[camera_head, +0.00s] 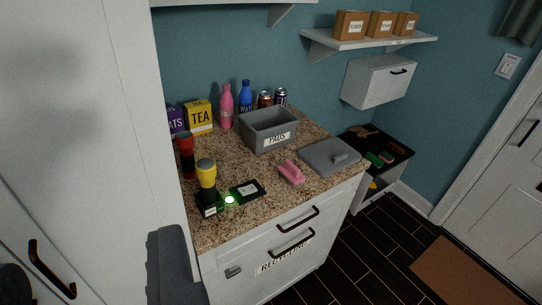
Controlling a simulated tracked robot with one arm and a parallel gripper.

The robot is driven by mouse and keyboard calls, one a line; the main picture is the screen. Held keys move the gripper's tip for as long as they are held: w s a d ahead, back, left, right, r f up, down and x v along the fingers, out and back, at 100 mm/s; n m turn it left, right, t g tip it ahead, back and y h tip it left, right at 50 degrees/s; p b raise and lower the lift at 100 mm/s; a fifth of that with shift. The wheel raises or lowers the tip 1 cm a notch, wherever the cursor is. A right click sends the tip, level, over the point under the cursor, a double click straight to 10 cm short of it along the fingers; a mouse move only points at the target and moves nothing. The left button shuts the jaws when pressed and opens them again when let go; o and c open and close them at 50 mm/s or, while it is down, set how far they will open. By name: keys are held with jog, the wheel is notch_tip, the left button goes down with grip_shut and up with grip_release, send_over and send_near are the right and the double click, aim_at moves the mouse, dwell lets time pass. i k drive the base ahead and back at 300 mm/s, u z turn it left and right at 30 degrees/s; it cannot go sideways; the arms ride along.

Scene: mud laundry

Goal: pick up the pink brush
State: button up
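The pink brush (291,173) lies on the speckled countertop (240,230), near its front edge. It sits between a black box-like item with a pale label (248,191) and a grey flat lid (328,157). Nothing touches it from above. A dark grey part at the bottom left, which looks like my gripper (175,262), stands in front of the cabinet, well to the left of the brush and apart from it. Only one side of it shows, so its opening is hidden.
A grey bin labelled PADS (268,131) stands behind the brush.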

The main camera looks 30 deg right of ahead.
aim_at(289, 171)
jog(key=z, duration=0.45)
jog(key=i, duration=1.15)
jog(key=z, duration=0.85)
